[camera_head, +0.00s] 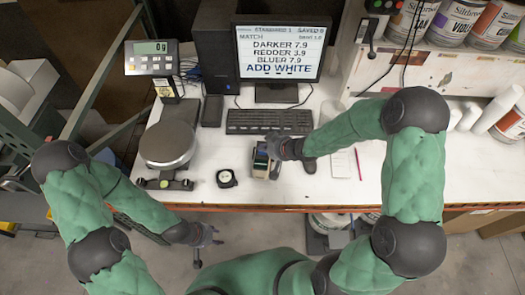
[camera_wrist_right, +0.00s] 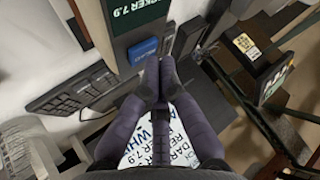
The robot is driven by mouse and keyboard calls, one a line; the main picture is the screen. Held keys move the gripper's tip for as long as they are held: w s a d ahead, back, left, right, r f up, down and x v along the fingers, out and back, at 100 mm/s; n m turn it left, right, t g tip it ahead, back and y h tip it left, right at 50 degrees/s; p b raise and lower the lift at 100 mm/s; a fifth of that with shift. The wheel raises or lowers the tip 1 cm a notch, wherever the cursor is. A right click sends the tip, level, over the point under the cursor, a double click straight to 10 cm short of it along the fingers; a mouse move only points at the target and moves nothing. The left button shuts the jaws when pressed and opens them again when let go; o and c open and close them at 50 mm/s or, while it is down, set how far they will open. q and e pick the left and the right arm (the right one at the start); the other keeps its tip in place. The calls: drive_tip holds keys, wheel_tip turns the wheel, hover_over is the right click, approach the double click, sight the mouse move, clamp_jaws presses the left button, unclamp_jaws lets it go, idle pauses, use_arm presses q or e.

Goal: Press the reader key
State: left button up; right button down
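The reader (camera_head: 260,163) is a small handheld device lying on the white bench in front of the keyboard. In the right wrist view the reader (camera_wrist_right: 118,22) shows a dark green screen with white text and a blue key (camera_wrist_right: 143,48) beside it. My right gripper (camera_head: 271,149) is over the reader from the right and hides part of it. In the wrist view my right gripper (camera_wrist_right: 160,62) has its fingertips together and empty, right by the blue key. I cannot tell whether they touch it. My left gripper (camera_head: 208,236) hangs in front of the bench edge, away from the reader.
A scale (camera_head: 167,145) stands left of the reader, with a black tape measure (camera_head: 227,178) between. A keyboard (camera_head: 270,121) and monitor (camera_head: 280,50) reading "ADD WHITE" stand behind. A notepad (camera_head: 341,163) and pen lie to the right. Paint cans (camera_head: 455,18) stand on the shelf.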

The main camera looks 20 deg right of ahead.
sight(264, 153)
drive_tip(key=shift+f, duration=0.3)
drive_tip(key=shift+r, duration=0.1)
idle(0.5)
drive_tip(key=shift+r+p, duration=0.6)
drive_tip(key=shift+r, duration=0.05)
drive_tip(key=shift+r, duration=0.15)
wheel_tip(264, 153, up, 5)
drive_tip(key=p, duration=0.5)
drive_tip(key=shift+f, duration=0.2)
idle(0.6)
